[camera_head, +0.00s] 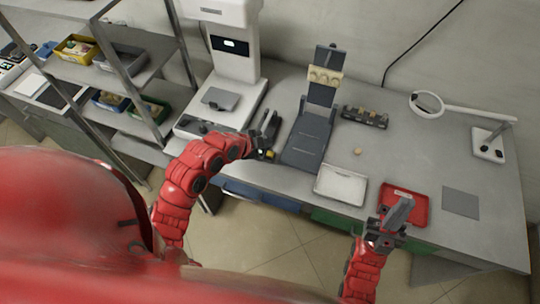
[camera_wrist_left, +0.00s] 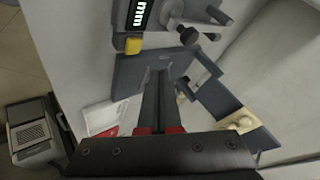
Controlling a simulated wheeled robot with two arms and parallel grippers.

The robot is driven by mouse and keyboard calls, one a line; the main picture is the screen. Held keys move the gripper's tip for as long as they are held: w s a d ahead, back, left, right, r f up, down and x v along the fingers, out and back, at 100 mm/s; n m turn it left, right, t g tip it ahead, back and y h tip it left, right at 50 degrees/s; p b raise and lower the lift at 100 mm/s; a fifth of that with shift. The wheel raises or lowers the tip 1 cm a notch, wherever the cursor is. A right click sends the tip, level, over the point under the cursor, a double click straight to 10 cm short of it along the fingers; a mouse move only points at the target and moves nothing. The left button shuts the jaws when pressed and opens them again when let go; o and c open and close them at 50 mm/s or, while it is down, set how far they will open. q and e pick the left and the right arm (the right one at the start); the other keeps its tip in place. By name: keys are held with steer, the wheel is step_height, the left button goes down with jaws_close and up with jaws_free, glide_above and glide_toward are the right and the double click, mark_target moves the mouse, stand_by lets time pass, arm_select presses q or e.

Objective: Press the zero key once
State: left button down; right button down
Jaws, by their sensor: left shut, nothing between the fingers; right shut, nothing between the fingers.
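A dark device (camera_wrist_left: 125,15) with a lit display showing "mm" is at the top of the left wrist view. A yellow key (camera_wrist_left: 133,44) sits at its lower end; I cannot read any marking on it. My left gripper (camera_wrist_left: 159,72) is shut and empty, its fingertips a little below and right of the key in that picture. Whether they touch it cannot be told; they look apart. In the head view my left gripper (camera_head: 266,150) is left of the dark grey stand (camera_head: 303,145). My right gripper (camera_head: 399,212) is shut and empty over the red tray (camera_head: 418,197).
A white tray (camera_head: 341,186), a grey square mat (camera_head: 460,202) and a ring magnifier on an arm (camera_head: 427,104) lie on the bench. A dark rack (camera_head: 364,117) stands behind. A tall white instrument (camera_head: 236,60) is at left. The bench's right-centre is mostly clear.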

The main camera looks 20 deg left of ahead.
mark_target(267, 155)
arm_select(q)
steer(key=shift+f+b, duration=1)
steer(key=shift+f, duration=0.55)
steer(key=shift+f, duration=0.1)
stand_by(0.7)
steer(key=shift+f+b, duration=0.3)
steer(key=shift+b, duration=0.25)
steer(key=shift+f+b, duration=0.5)
stand_by(0.4)
steer(key=shift+r, duration=0.1)
steer(key=shift+r+p, duration=0.45)
steer(key=shift+r, duration=0.35)
steer(key=shift+r+p, duration=1.3)
steer(key=shift+r, duration=1.3)
